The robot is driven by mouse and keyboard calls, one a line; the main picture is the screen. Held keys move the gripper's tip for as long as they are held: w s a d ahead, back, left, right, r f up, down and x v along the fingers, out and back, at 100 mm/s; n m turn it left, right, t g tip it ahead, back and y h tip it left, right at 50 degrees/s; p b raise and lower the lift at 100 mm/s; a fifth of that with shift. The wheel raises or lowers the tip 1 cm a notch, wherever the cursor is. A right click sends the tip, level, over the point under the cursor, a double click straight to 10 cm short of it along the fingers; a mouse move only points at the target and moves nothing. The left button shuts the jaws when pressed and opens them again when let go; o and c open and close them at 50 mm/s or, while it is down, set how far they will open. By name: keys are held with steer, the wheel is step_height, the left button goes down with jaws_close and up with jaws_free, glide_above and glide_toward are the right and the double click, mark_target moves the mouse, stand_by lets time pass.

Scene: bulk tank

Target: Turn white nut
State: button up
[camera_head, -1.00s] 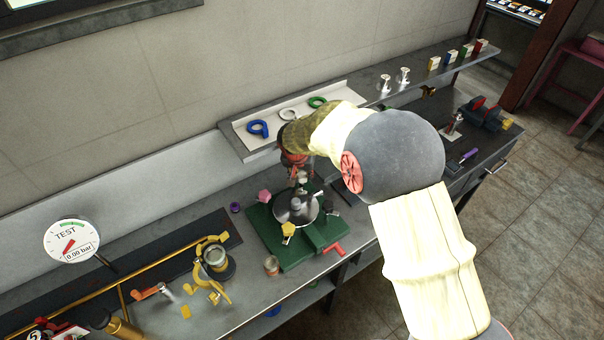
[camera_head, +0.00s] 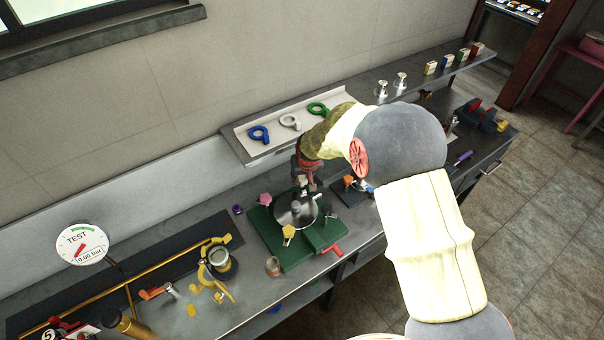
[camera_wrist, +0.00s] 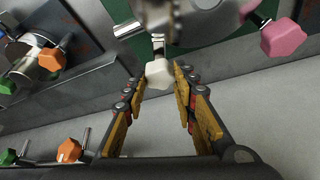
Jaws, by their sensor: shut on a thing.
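The white nut (camera_wrist: 160,73) is a pale lobed knob on a metal stud at the edge of a round steel part (camera_wrist: 190,20). In the wrist view it sits between the yellow-padded fingers of my gripper (camera_wrist: 158,76), which is shut on it. In the head view, my gripper (camera_head: 307,180) reaches down at the back of the steel lid (camera_head: 297,210) on a green base (camera_head: 270,240). The nut is too small and covered there to tell clearly. A pink nut (camera_wrist: 282,38) shows to the right in the wrist view and left of the lid in the head view (camera_head: 265,199).
A yellow nut (camera_head: 288,232) is at the lid's front. Blue (camera_head: 259,134), white (camera_head: 290,122) and green (camera_head: 317,109) ring wrenches lie on the shelf tray. Orange nuts (camera_wrist: 51,59) (camera_wrist: 69,151) stand left in the wrist view. The gauge (camera_head: 82,244) reads 0.00 bar.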

steer(key=shift+n+y, duration=0.3)
steer(key=shift+n, duration=0.4)
steer(key=n+b, duration=0.2)
steer(key=b, duration=0.1)
steer(key=shift+w+d+f+y, duration=0.1)
steer(key=shift+f+y, duration=0.1)
steer(key=shift+y, duration=0.2)
steer(key=n+b, duration=0.2)
steer(key=b, duration=0.2)
steer(key=shift+f+n+g+y+b, duration=0.15)
steer(key=shift+n+g+y+b, duration=0.15)
steer(key=shift+g+y+b, duration=0.1)
steer(key=n+b, duration=0.1)
steer(key=b, duration=0.1)
steer(key=shift+w+d+n+g+b, duration=0.1)
steer(key=shift+n+g+b, duration=0.2)
steer(key=shift+n, duration=0.1)
steer(key=n+b, duration=0.1)
steer(key=n+g+y+b, duration=0.1)
steer(key=n, duration=0.1)
steer(key=shift+r+n+b, duration=0.2)
steer(key=shift+n+b, duration=0.1)
steer(key=shift+w+r+n+g+b, duration=0.15)
steer(key=shift+n+g, duration=0.3)
steer(key=shift+n, duration=0.55)
steer(key=shift+s+n+g+b, duration=0.15)
steer(key=shift+n+g, duration=0.3)
steer(key=shift+n, duration=0.55)
steer(key=shift+w, duration=0.1)
